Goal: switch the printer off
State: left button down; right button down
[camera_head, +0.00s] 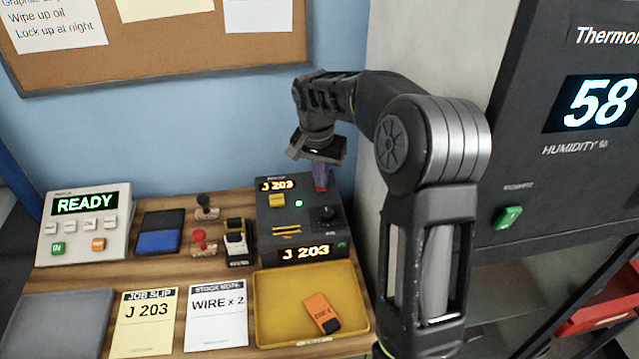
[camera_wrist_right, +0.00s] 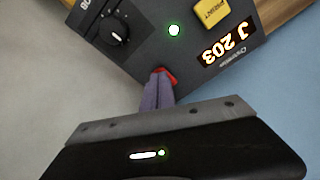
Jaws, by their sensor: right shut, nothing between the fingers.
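The printer (camera_head: 290,222) is a dark box at the back right of the bench, with J 203 lit on its upper and front displays. Its green light (camera_head: 299,203) is lit; the light also shows in the right wrist view (camera_wrist_right: 174,30). My right gripper (camera_head: 321,184) points down at the printer's back right corner, shut and empty. In the right wrist view its fingertips (camera_wrist_right: 158,84) are at a small red part (camera_wrist_right: 170,73), which they partly hide. I cannot tell whether they touch it. My left gripper is not in view.
The printer also has a yellow button (camera_head: 277,200) and a black knob (camera_head: 326,213). A yellow tray (camera_head: 275,309) holding an orange item (camera_head: 320,312) lies in front. Stamps (camera_head: 204,242) and a READY console (camera_head: 85,225) stand left. A dark cabinet (camera_head: 540,150) stands right.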

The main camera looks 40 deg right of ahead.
jog(key=shift+f, duration=0.25)
jog(key=shift+r, duration=0.1)
jog(key=shift+r+p, duration=1.55)
jog(key=shift+r, duration=1.9)
